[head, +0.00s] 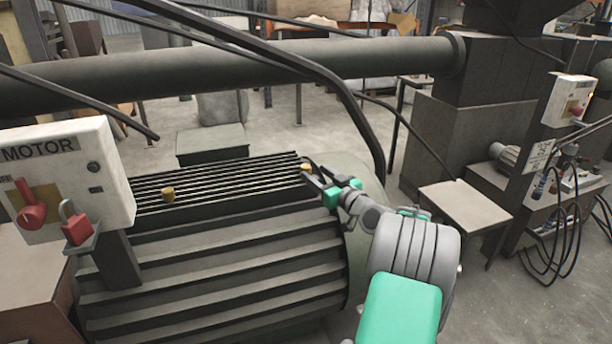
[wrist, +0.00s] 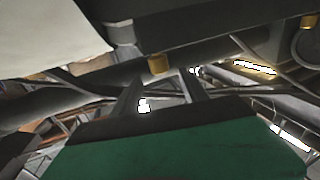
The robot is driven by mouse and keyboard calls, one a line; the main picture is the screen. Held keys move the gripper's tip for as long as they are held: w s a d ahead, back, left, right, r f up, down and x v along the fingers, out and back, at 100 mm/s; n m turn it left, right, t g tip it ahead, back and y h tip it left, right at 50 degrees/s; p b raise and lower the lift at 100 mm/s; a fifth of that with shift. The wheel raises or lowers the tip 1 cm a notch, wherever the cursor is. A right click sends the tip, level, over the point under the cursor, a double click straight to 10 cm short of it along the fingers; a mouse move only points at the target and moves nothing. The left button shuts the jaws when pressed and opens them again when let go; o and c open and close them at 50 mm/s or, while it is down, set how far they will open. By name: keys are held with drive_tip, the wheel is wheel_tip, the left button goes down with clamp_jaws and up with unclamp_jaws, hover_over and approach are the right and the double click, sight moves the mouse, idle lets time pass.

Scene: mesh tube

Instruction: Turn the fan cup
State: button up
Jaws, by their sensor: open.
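Two small brass cups stand on the finned top of the big grey motor (head: 215,262). The left cup (head: 167,194) is near the motor's control box, and the right cup (head: 306,168) is at the far right of the fins. No label shows which is the fan cup. My gripper (head: 313,174) is open, with its dark fingers close to the right cup. In the wrist view, a brass cup (wrist: 157,64) lies just beyond and between the open fingers of my gripper (wrist: 164,84). Contact cannot be told.
A white MOTOR box (head: 60,165) with a red knob (head: 32,212) and a red padlock (head: 76,226) stands at left. A thick pipe (head: 250,78) and a curved dark cable (head: 345,95) pass behind and above the motor. A grey stand (head: 466,205) is at right.

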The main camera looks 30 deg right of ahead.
sight(309, 169)
drive_tip(key=w, duration=0.6)
drive_tip(key=shift+c, duration=0.4)
clamp_jaws()
